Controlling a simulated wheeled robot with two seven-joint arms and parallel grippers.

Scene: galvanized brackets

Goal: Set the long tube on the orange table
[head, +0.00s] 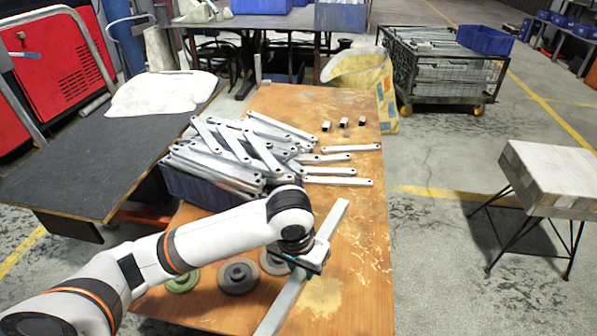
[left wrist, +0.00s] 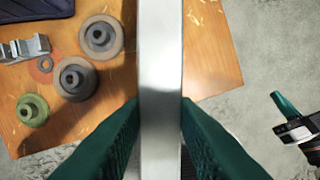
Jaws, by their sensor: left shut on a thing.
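The long tube (head: 330,221) is a straight, pale metal bar. My left gripper (head: 308,262) is shut on it over the orange table (head: 357,298). In the left wrist view the tube (left wrist: 160,70) runs top to bottom between the two green fingers, and the table (left wrist: 208,60) lies below it. The tube's near end leaves the bottom of the head view. The gap between tube and table cannot be judged exactly. A green-fingered gripper, seemingly my right one (left wrist: 284,104), shows at the right of the left wrist view over grey floor; its jaw opening is unclear.
A blue bin (head: 190,186) heaped with metal brackets (head: 235,150) stands on the table, with several loose brackets (head: 340,170) beside it. Round grey parts (head: 238,277) and a green one (head: 183,281) lie near my left arm. A white-topped stool (head: 555,175) stands right.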

